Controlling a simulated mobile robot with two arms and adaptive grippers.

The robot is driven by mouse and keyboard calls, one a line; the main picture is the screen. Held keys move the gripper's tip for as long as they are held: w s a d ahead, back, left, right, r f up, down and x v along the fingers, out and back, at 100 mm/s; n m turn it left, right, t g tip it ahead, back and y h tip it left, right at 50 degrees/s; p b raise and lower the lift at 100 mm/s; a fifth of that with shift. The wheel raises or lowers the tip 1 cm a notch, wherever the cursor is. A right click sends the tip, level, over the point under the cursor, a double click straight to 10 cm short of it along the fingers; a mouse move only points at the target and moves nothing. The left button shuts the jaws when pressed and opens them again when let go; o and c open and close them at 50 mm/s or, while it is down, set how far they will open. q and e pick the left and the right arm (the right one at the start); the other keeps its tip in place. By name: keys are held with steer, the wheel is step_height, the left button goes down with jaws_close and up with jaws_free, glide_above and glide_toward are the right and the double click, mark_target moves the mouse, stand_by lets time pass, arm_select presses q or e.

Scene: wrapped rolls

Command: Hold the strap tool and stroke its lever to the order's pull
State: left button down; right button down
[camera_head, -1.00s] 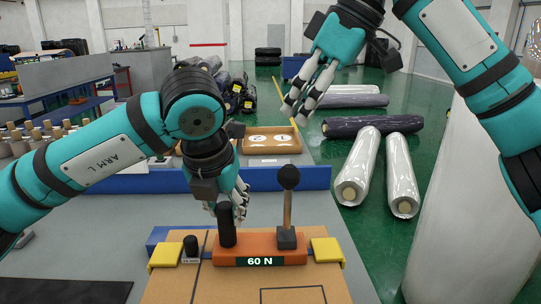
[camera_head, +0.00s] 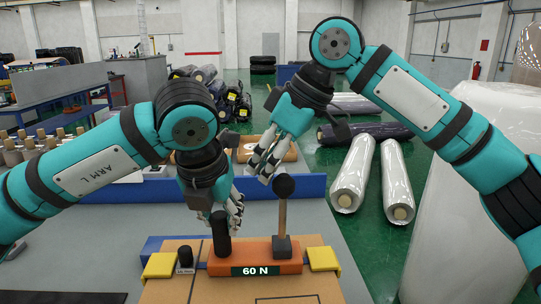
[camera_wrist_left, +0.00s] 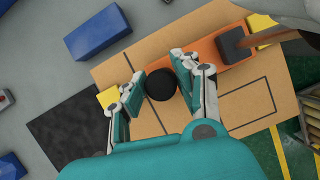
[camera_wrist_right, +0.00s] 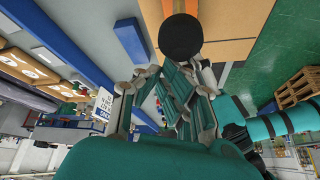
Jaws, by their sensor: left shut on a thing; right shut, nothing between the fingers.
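The strap tool is an orange body (camera_head: 228,269) with a "60 N" display (camera_head: 263,270), sitting on the cardboard-brown box top. A black upright handle (camera_head: 221,238) rises at its left end. My left gripper (camera_head: 226,219) is shut on this handle, whose round top (camera_wrist_left: 160,85) shows between its fingers in the left wrist view. At the tool's right end the lever (camera_head: 282,218) stands nearly upright with a black knob (camera_head: 284,186). My right gripper (camera_head: 262,174) is shut and empty, close to the left of the knob. The knob (camera_wrist_right: 181,37) shows beyond its fingers in the right wrist view.
Yellow blocks (camera_head: 159,266) (camera_head: 323,258) flank the tool. A small black knob (camera_head: 185,256) stands left of the handle. A blue rail (camera_head: 310,186) runs behind. Wrapped rolls (camera_head: 353,178) lie on the green floor at right; a large white roll (camera_head: 455,210) stands nearer.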

steer(key=shift+d, duration=0.15)
steer(key=shift+d+y, duration=0.3)
steer(key=shift+y, duration=0.1)
steer(key=shift+d, duration=0.15)
steer(key=d+f+y, duration=0.2)
steer(key=d+y, duration=0.4)
steer(key=d, duration=0.3)
steer(key=shift+d+f+m+y, duration=0.15)
steer(key=shift+d+m+y, duration=0.15)
steer(key=shift+d+m, duration=0.1)
steer(key=shift+s, duration=0.1)
stand_by(0.4)
steer(key=shift+d, duration=0.1)
steer(key=v, duration=0.9)
steer(key=shift+s+d, duration=0.25)
steer(key=shift+d, duration=0.15)
